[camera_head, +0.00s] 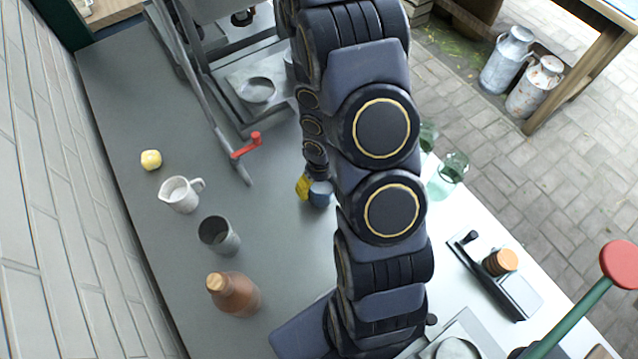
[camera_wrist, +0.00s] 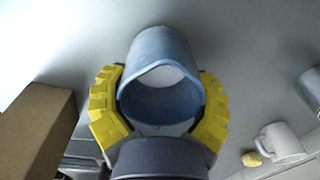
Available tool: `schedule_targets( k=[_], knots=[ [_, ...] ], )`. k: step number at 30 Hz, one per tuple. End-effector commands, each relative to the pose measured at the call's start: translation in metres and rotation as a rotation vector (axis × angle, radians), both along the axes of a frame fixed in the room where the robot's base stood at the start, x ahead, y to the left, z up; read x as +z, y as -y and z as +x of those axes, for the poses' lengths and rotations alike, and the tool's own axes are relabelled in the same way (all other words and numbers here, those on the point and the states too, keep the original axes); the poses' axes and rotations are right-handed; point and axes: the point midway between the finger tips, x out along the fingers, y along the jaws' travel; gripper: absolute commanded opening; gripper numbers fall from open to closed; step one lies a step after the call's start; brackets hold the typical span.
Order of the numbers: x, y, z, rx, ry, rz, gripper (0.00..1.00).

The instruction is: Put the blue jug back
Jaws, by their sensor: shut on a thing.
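The blue jug (camera_wrist: 160,50) is between the two yellow fingers of my gripper (camera_wrist: 160,100), which is shut on it. In the wrist view its open mouth faces the camera. In the head view the blue jug (camera_head: 320,194) shows beside a yellow finger, mostly hidden by my arm. It is over the grey counter; I cannot tell whether it touches the surface. The place where it belongs cannot be told from these frames.
A white jug (camera_head: 181,194), grey cup (camera_head: 219,235), brown bottle (camera_head: 234,294) and yellow ball-like thing (camera_head: 151,160) stand left. A metal frame with a red handle (camera_head: 247,145) is behind. Green glasses (camera_head: 452,167) stand right.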

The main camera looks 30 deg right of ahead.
Motion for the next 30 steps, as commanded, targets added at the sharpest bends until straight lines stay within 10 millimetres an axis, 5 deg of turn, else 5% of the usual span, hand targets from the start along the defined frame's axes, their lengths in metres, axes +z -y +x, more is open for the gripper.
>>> schedule_targets(
  k=[12, 13, 15, 30],
  knots=[
    [-0.007, 0.000, 0.000, 0.001, 0.001, 0.001, 0.34],
    [-0.007, 0.000, 0.000, 0.001, 0.001, 0.001, 0.71],
    [-0.007, 0.000, 0.000, 0.001, 0.002, 0.001, 1.00],
    [0.006, 0.000, 0.001, -0.004, 0.002, -0.001, 1.00]
  ],
)
